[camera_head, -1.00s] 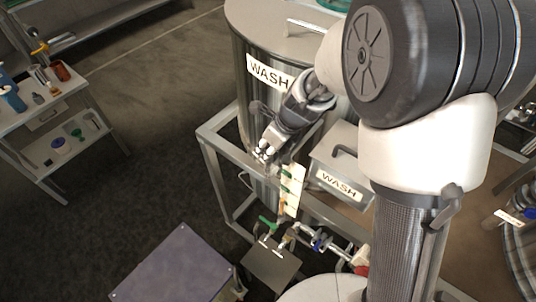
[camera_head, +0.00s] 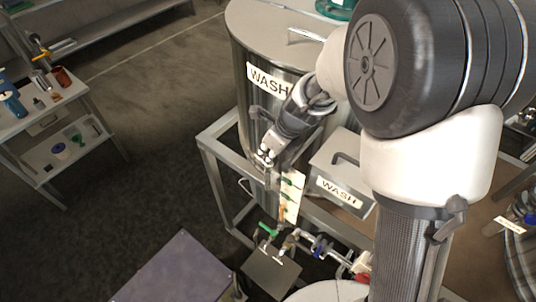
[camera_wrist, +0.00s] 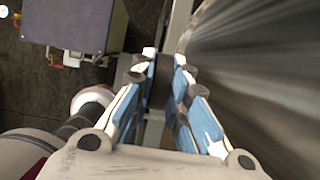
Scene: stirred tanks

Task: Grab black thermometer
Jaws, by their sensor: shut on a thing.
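My gripper (camera_head: 266,157) is in front of the steel tank labelled WASH, below its label. In the wrist view my gripper (camera_wrist: 164,70) has its two blue-lined fingers closed around a dark piece, which I take to be the black thermometer (camera_wrist: 160,88). Only a short part of it shows between the fingers; the rest is hidden. In the head view the thermometer is too small to tell apart from the gripper.
The WASH tank (camera_head: 254,40) stands close beside my gripper, in a grey metal frame (camera_head: 213,160). A smaller WASH box (camera_head: 325,168) and valves (camera_head: 318,241) are to the right. A purple-grey box top (camera_head: 176,270) is below.

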